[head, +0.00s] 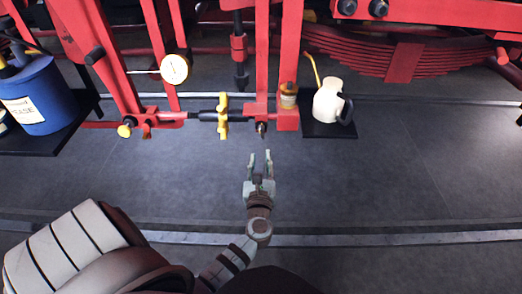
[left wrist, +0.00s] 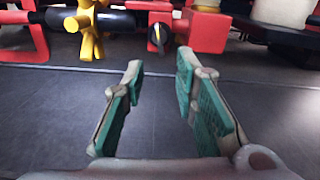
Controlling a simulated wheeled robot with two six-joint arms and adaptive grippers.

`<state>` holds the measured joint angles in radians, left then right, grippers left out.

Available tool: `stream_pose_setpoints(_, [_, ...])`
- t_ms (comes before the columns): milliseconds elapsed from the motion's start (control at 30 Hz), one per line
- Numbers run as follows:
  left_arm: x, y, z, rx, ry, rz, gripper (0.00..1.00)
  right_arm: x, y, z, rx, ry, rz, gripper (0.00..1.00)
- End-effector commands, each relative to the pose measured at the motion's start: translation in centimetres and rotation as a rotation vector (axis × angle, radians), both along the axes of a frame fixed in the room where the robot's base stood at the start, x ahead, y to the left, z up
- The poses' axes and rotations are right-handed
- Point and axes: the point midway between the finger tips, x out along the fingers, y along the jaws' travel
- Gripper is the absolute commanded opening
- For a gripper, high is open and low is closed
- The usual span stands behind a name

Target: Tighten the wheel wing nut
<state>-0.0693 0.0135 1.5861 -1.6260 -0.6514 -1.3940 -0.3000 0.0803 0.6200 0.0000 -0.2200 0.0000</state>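A yellow winged part (head: 223,116), which looks like the wing nut, sits upright on a dark horizontal rod (head: 205,116) between red frame bars. It also shows at the top left of the left wrist view (left wrist: 90,28). My left gripper (head: 259,160) is open and empty, below and to the right of the yellow part and apart from it. In the left wrist view its two green-padded fingers (left wrist: 160,72) stand apart with only floor between them. A small dark pointed fitting (left wrist: 159,36) on the red frame is ahead of the fingers. My right gripper is not in view.
A cream oil can (head: 328,102) stands on a dark shelf at the right. A blue grease bucket (head: 38,98) stands on another shelf at the left. A round gauge (head: 174,69) hangs on the red frame. The grey floor (head: 370,180) around my gripper is clear.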

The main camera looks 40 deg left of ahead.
Motion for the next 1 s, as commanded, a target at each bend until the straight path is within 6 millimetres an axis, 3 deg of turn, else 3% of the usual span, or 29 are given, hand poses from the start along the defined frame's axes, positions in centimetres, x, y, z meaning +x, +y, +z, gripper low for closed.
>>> stream_pose_setpoints(133, [0.0, -0.1, 0.0, -0.002, -0.002, 0.0, 0.27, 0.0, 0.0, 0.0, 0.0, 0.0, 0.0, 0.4])
stream_pose_setpoints(267, [-3.1, -2.2, 0.9, -0.115, -0.083, 0.003, 0.27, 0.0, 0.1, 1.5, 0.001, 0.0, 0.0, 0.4])
stream_pose_setpoints(367, [-3.1, -2.0, 0.9, -0.128, -0.102, 0.003, 0.27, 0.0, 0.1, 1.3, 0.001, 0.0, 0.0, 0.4])
stream_pose_setpoints(533, [-0.6, -0.4, 0.9, -0.125, -0.101, 0.0, 0.27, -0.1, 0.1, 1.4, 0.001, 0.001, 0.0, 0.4])
stream_pose_setpoints(800, [5.7, 4.3, 0.7, -0.125, -0.1, 0.0, 0.27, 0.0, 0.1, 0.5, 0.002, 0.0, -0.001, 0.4])
stream_pose_setpoints(1000, [8.0, 6.2, 0.6, -0.126, -0.098, 0.001, 0.27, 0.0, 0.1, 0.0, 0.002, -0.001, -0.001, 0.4])
